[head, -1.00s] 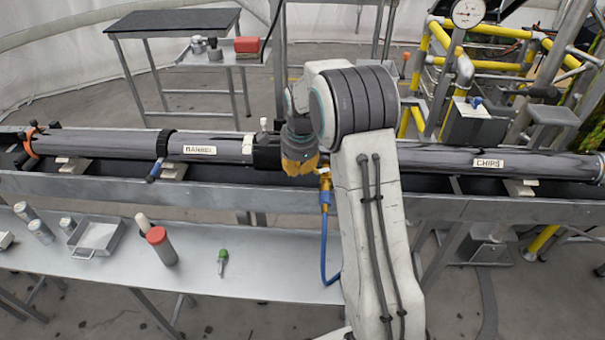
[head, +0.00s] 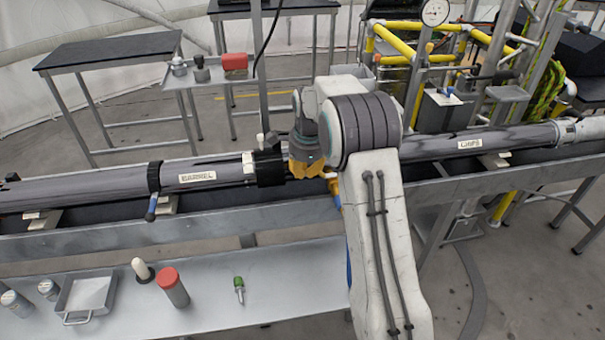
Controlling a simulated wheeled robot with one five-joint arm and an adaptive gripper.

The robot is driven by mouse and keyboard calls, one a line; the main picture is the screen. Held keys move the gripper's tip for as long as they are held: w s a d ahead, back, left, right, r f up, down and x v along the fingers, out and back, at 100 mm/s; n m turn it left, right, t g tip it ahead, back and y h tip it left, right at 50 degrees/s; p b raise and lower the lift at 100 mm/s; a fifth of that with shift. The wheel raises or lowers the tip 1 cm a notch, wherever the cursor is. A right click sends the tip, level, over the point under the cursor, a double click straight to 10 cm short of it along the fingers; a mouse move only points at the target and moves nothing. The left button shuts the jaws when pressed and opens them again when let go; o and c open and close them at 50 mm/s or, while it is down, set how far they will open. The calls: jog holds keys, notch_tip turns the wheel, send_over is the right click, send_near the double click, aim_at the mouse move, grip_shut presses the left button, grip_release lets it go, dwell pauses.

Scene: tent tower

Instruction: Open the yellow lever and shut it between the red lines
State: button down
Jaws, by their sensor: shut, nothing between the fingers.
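My gripper (head: 312,168), with orange-yellow fingers, points down and is shut and empty. It is in front of the long dark tube, just right of a black collar (head: 268,166). A small yellow fitting (head: 334,188) shows just right of and below the fingertips, partly hidden by my arm. I cannot tell whether it is the yellow lever, or whether my fingers touch it. A round white gauge (head: 435,12) stands at the back right; its markings are too small to read. I cannot make out any red lines.
The tube carries the labels BARREL (head: 197,177) and CHIPS (head: 471,143) above a grey metal rail (head: 120,237). The bench in front holds a metal tray (head: 87,294), a red-capped cylinder (head: 173,287) and a green-handled tool (head: 239,290). Yellow pipes (head: 388,40) stand behind.

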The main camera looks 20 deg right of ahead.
jog(key=c, duration=2)
grip_release()
jog(key=shift+s+f, duration=0.2)
jog(key=shift+f, duration=0.2)
jog(key=o, duration=0.9)
jog(key=shift+w+r, duration=0.2)
jog(key=v, duration=1.2)
jog(key=shift+w, duration=0.1)
